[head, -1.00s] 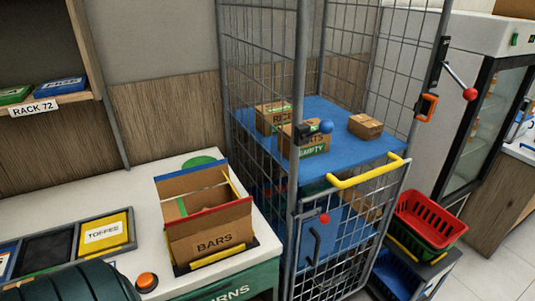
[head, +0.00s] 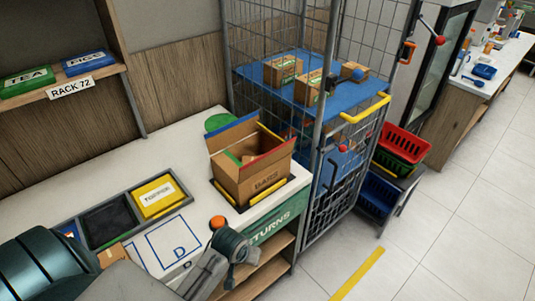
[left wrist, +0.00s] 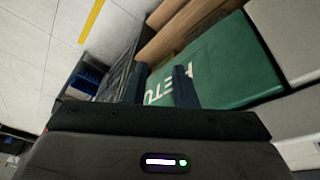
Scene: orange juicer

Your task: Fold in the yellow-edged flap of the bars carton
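The bars carton (head: 262,182) stands on the white counter, open at the top. Its yellow-edged flap (head: 271,134) stands up on the far right side. A blue-edged flap stands up at the back and a red-edged flap rises at the front; a green-edged part shows inside. My left gripper (left wrist: 158,88) has its two dark fingers apart with nothing between them. It is by the green RETURNS panel (left wrist: 215,70) of the counter front. In the head view my left arm reaches in from the lower left, short of the carton. My right gripper is not in view.
A wire cage trolley (head: 318,150) with cartons on its blue shelf (head: 262,75) stands right of the carton. Stacked baskets (head: 400,150) are beyond it. Floor at right is clear.

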